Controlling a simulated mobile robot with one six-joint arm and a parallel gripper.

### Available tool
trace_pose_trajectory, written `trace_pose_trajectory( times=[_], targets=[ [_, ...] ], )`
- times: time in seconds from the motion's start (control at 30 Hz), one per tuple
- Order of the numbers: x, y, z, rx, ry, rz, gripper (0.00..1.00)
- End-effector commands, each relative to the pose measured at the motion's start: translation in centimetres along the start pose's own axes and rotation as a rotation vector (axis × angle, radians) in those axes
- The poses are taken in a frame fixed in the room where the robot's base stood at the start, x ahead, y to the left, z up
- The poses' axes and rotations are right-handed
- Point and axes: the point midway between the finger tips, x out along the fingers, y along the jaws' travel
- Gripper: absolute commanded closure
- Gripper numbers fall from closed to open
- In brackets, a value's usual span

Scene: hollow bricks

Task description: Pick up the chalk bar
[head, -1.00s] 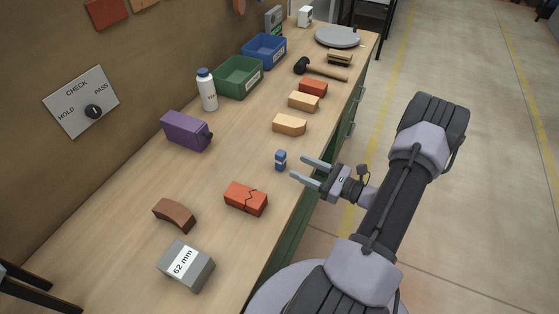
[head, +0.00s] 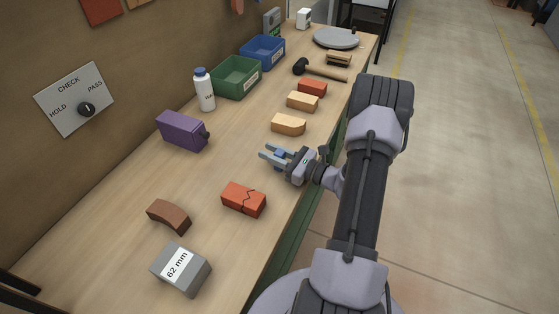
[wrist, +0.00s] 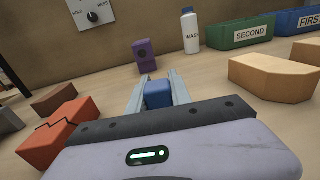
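A small upright blue block (head: 279,154), which looks to be the chalk bar, stands near the bench's front edge in the head view. My gripper (head: 267,153) is low over the bench with one finger on each side of it. In the wrist view the blue block (wrist: 157,95) sits between the two fingers (wrist: 158,85) and nearly fills the gap. I cannot tell whether the fingers touch it. The fingers hide part of its sides, and its foot is hidden.
A cracked red brick (head: 243,199) lies in front and a tan block (head: 288,124) lies behind. A brown curved piece (head: 169,216), grey 62 mm block (head: 180,269), purple box (head: 182,131), white bottle (head: 204,90) and green bin (head: 234,77) stand around.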

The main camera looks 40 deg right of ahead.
Motion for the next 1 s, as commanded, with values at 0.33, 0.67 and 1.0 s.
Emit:
trace_pose_trajectory(
  times=[0.33,0.67,1.0],
  targets=[
    [0.0,0.0,0.0,0.000,0.000,0.000,1.00],
    [0.0,0.0,3.4,-0.001,0.000,0.000,1.00],
    [-5.9,4.6,4.5,0.005,0.001,-0.006,1.00]
  ],
)
